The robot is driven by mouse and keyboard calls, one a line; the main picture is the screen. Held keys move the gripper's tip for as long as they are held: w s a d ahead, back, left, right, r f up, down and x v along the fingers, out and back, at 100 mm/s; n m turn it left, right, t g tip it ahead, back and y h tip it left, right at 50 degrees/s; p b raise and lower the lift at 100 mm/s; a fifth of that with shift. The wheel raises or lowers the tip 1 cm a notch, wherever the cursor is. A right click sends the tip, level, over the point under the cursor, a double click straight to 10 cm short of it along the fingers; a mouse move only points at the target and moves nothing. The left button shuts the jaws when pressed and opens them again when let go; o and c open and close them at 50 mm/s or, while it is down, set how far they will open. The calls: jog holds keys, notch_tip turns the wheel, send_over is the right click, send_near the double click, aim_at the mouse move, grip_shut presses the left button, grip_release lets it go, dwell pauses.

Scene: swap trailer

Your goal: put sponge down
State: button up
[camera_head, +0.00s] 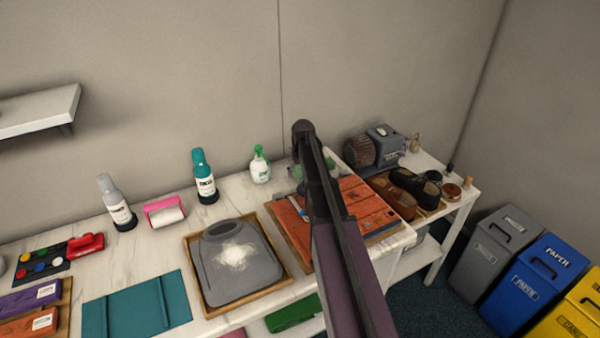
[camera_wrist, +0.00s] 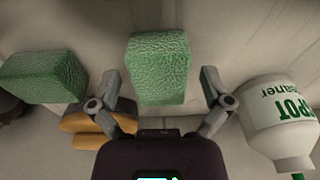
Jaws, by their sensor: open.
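A green textured sponge (camera_wrist: 158,68) lies on the pale tabletop in the wrist view, between the spread fingers of my gripper (camera_wrist: 160,84). The gripper is open, with a gap between each finger and the sponge. A second green sponge-like block (camera_wrist: 44,77) lies to the left. In the head view my arm hides most of the gripper and the spot around it; a bit of green (camera_head: 330,164) shows just right of the arm.
A white spot cleaner bottle (camera_wrist: 279,122) stands close to the right finger in the wrist view. A tan two-layered object (camera_wrist: 92,127) is by the left finger. In the head view, an orange-red board (camera_head: 365,205) lies under the arm and a grey garment (camera_head: 238,262) lies on a tray to the left.

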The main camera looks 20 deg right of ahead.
notch_tip(320, 180, up, 12)
jog(key=s+p, duration=0.1)
jog(key=p, duration=1.1)
jog(key=shift+s, duration=0.25)
dwell(0.4)
jog(key=shift+g, duration=0.7)
jog(key=s+a, duration=0.7)
jog(key=s, duration=0.1)
jog(key=s+a, duration=1.6)
jog(key=shift+s, duration=0.25)
jog(key=shift+w, duration=0.2)
